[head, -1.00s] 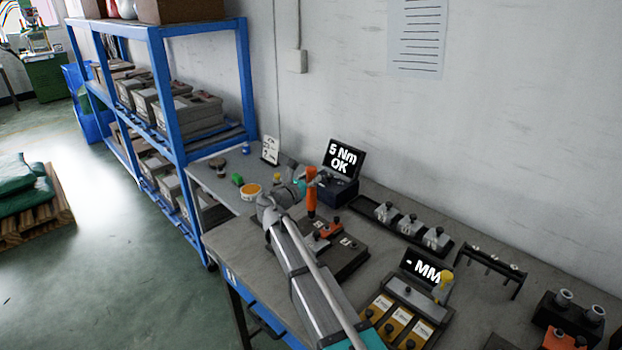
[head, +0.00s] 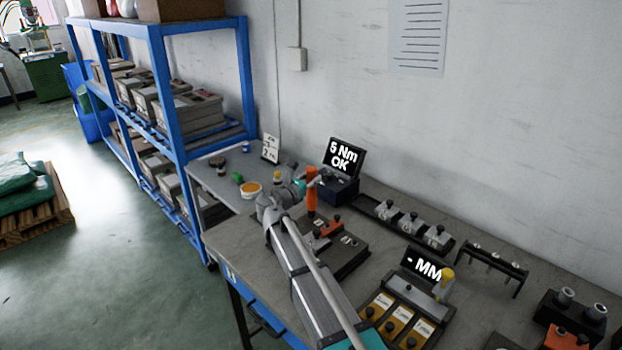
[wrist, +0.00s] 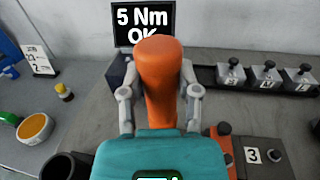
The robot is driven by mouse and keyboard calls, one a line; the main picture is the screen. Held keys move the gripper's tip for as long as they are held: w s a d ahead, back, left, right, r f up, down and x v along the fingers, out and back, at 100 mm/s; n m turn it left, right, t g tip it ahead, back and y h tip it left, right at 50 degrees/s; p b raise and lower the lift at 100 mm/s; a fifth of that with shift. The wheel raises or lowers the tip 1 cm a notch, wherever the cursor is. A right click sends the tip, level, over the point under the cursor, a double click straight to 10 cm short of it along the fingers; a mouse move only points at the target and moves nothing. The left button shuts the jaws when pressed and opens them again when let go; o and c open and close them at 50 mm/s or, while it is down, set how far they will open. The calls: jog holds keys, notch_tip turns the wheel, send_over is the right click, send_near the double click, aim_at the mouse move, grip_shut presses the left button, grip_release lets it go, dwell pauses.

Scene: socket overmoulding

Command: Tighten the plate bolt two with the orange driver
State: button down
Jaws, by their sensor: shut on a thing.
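In the wrist view, the two grey fingers of my gripper (wrist: 160,95) clasp the orange driver (wrist: 158,75) from both sides. The driver's tip and the bolt under it are hidden, so I cannot tell whether they touch. The fixture carries an orange block (head: 325,231) with dark knobs and a label 3 (wrist: 252,155). A display (head: 343,156) behind reads "5 Nm OK".
A rack with several grey blocks (head: 411,222) lies right of the driver, along the wall. A blue shelf (head: 165,85) stands beyond the bench.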

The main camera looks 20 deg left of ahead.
jog(key=shift+s+f+b, duration=0.1)
jog(key=shift+f+b, duration=0.25)
dwell(1.4)
